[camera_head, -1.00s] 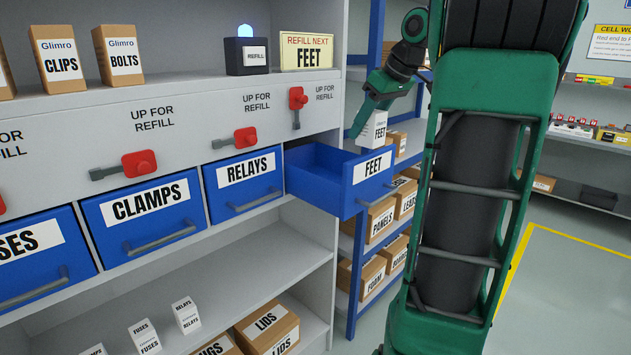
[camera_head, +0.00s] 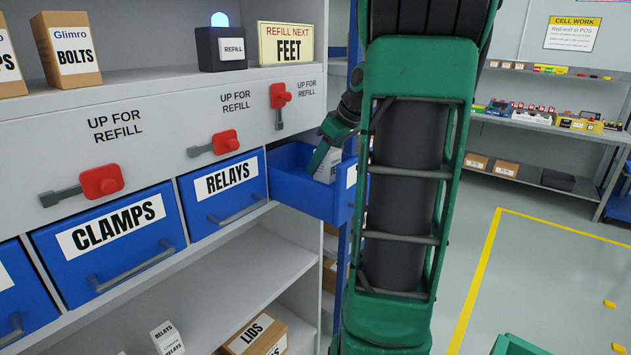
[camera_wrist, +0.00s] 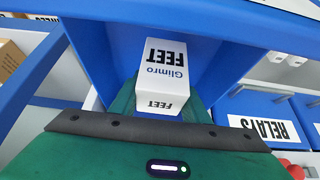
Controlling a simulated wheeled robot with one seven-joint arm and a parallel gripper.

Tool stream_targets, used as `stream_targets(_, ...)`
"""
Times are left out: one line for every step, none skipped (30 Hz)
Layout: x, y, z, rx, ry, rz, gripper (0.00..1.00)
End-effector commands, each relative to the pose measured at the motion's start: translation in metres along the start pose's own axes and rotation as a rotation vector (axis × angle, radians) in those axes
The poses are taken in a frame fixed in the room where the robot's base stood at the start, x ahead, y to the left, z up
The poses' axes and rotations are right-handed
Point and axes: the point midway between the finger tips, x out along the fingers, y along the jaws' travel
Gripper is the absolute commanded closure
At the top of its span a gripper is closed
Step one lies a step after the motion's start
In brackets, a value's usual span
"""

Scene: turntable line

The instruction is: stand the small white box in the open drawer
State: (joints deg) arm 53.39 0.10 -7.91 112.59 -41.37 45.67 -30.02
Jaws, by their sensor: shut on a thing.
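The small white box (camera_head: 328,166) is marked FEET and sits between the fingers of my gripper (camera_head: 322,158), which is shut on it. The box is inside the open blue drawer (camera_head: 305,196), with its lower part hidden behind the drawer's side wall. In the wrist view the box (camera_wrist: 166,72) shows its Glimro FEET label upside down, held between the green fingers (camera_wrist: 160,108), with blue drawer walls (camera_wrist: 105,45) around it. I cannot tell whether it touches the drawer floor. My arm covers most of the drawer's front label.
Closed RELAYS (camera_head: 223,192) and CLAMPS (camera_head: 112,228) drawers are to the left. Above are red-handled levers (camera_head: 280,95), a refill lamp box (camera_head: 221,48) and a sign reading REFILL NEXT FEET (camera_head: 289,43). Open floor (camera_head: 545,270) lies to the right.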

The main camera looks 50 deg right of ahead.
Motion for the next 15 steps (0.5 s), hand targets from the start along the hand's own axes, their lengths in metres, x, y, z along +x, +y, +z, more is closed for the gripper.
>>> stream_targets(0.004, 0.000, 0.003, 0.003, 0.000, 0.000, 0.84)
stream_targets(0.006, 0.001, 0.004, 0.002, 0.001, 0.001, 0.84)
stream_targets(0.008, 0.001, 0.005, 0.001, 0.001, 0.002, 0.84)
stream_targets(0.009, 0.001, 0.006, 0.002, 0.001, 0.002, 0.84)
stream_targets(0.010, 0.002, 0.007, 0.002, 0.001, 0.002, 0.84)
stream_targets(0.012, 0.002, 0.008, 0.003, 0.001, 0.001, 0.84)
stream_targets(0.015, 0.002, 0.010, 0.004, 0.000, 0.001, 0.84)
stream_targets(0.018, 0.001, 0.012, 0.004, 0.000, 0.001, 0.84)
stream_targets(0.022, 0.002, 0.014, 0.004, 0.001, 0.001, 0.84)
stream_targets(0.026, 0.002, 0.017, 0.005, 0.000, 0.001, 0.84)
stream_targets(0.029, 0.002, 0.019, 0.006, 0.000, 0.000, 0.84)
stream_targets(0.034, 0.002, 0.021, 0.005, 0.000, 0.000, 0.84)
stream_targets(0.037, 0.002, 0.023, 0.004, 0.001, 0.000, 0.84)
stream_targets(0.039, 0.002, 0.024, 0.004, 0.000, 0.001, 0.84)
stream_targets(0.041, 0.002, 0.025, 0.003, 0.000, 0.001, 0.84)
